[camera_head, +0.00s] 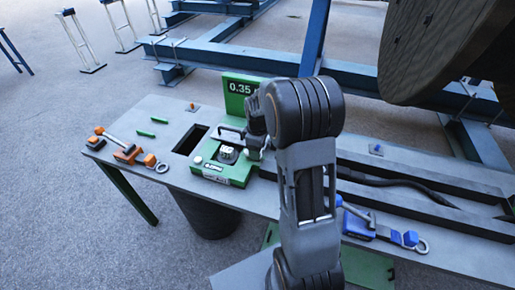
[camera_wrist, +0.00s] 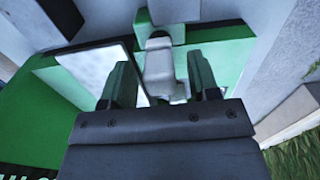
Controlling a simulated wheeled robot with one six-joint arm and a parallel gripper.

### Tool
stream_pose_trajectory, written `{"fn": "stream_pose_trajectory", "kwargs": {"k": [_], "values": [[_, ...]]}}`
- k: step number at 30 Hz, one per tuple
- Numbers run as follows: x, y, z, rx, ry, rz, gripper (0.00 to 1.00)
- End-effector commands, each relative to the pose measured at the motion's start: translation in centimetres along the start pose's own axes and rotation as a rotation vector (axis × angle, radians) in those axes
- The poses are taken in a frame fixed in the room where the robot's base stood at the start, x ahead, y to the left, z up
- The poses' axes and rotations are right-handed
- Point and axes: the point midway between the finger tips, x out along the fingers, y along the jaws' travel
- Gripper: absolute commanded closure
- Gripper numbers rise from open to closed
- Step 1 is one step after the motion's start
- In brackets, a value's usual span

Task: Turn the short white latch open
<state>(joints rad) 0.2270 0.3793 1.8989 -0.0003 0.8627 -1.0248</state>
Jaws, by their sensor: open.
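The short white latch (camera_wrist: 158,66) shows in the wrist view, upright in the picture, against a green housing (camera_wrist: 228,55). My gripper (camera_wrist: 159,72) is open, with one dark finger on each side of the latch. Small gaps show between the latch and the fingers; I cannot tell whether either touches. In the head view the green device (camera_head: 223,172) sits on the grey bench, and my gripper (camera_head: 256,146) is at its right side. The latch is hidden there behind my arm.
A green display (camera_head: 240,88) reading 0.35 stands behind the device. A dark opening (camera_head: 190,139) in the bench lies to its left. Orange tools (camera_head: 127,152) lie at the left end, blue tools (camera_head: 385,232) at the right. A big reel (camera_head: 435,45) hangs at upper right.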

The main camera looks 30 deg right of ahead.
Motion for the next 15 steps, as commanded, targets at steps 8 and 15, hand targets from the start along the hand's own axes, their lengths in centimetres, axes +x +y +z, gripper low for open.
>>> {"fn": "stream_pose_trajectory", "kwargs": {"k": [8,15], "values": [[-1.2,0.1,0.0,0.001,0.002,0.003,0.45],[-5.9,0.1,0.0,0.001,0.003,0.005,0.45]]}}
